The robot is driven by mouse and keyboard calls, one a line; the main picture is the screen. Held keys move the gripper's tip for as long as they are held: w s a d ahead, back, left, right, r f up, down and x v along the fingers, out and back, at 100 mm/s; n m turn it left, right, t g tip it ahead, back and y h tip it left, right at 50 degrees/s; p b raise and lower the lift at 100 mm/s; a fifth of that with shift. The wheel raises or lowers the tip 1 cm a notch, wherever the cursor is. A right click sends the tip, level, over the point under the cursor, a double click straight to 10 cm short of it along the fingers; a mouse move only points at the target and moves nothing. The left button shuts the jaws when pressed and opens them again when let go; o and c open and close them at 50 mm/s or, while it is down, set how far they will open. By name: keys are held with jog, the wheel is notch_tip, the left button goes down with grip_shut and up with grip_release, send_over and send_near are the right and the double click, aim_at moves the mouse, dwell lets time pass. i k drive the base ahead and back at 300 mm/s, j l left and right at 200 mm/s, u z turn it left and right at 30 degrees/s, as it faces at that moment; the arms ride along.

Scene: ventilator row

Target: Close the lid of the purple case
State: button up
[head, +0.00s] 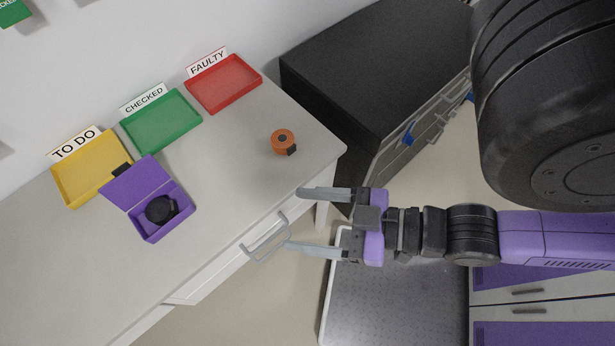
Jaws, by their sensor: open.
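The purple case (149,231) stands on the white counter in front of the yellow tray. Its lid (132,184) is open and leans back toward the yellow tray's edge. A dark round object (161,209) lies inside the case. My gripper (293,219) is open and empty, by the counter's front edge near a drawer handle, well to the right of the case. Its two fingers point left, toward the case. I cannot tell its height above the counter.
The yellow TO DO tray (66,191), green CHECKED tray (150,142) and red FAULTY tray (226,99) line the wall. A small black item touches the yellow tray's corner. An orange round object (282,138) sits at right. A dark cabinet (345,75) stands beyond. The counter between case and gripper is clear.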

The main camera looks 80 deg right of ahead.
aim_at(131, 184)
jog(key=j+z, duration=0.15)
jog(key=z, duration=0.3)
jog(key=k+z, duration=0.15)
jog(key=z, duration=0.35)
jog(key=k+j+z, duration=0.1)
jog(key=z, duration=0.35)
